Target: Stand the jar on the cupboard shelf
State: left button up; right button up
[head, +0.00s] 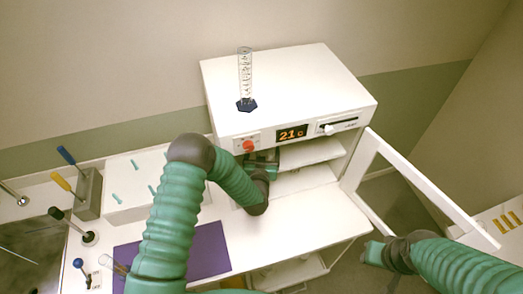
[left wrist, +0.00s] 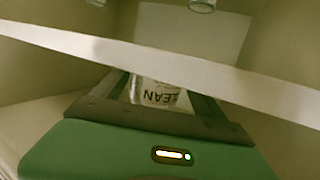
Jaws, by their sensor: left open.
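The white cupboard (head: 350,95) has its door open, showing an upper shelf (head: 315,153) and a lower surface. My left gripper (head: 262,160) reaches into the cupboard at its left side. In the left wrist view its fingers (left wrist: 158,105) are open, one on each side of a pale jar (left wrist: 160,94) with dark lettering. The jar's base and top are partly hidden by the gripper and a pale shelf edge (left wrist: 200,68); I cannot tell whether the fingers touch it. In the head view my arm hides the jar. My right gripper (head: 375,252) is outside, below the open door.
The open door (head: 420,185) sticks out to the right. A glass cylinder (head: 245,80) stands on the cupboard top. A purple mat (head: 208,250) and a tool block (head: 88,195) are at left. Glassware (left wrist: 202,5) shows beyond the shelf edge.

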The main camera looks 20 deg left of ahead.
pick_arm(q)
jog(key=shift+d+r, duration=0.15)
jog(key=shift+d, duration=0.1)
jog(key=v, duration=0.1)
jog(key=b+v, duration=0.1)
jog(key=v, duration=0.1)
jog(key=b+v, duration=0.1)
jog(key=shift+s+d+f, duration=0.15)
jog(key=shift+d+f, duration=0.1)
jog(key=shift+d, duration=0.2)
jog(key=s+a+r+m+g+h+b, duration=0.1)
jog(key=s+g, duration=0.5)
jog(key=s, duration=0.7)
jog(key=s+a+r+m+g+h+b, duration=0.1)
jog(key=s+g, duration=0.5)
jog(key=s, duration=0.8)
jog(key=shift+s+r+g+h, duration=0.4)
jog(key=shift+r+h, duration=0.2)
jog(key=shift+r, duration=0.25)
pick_arm(e)
jog(key=f, duration=0.4)
jog(key=shift+d, duration=0.3)
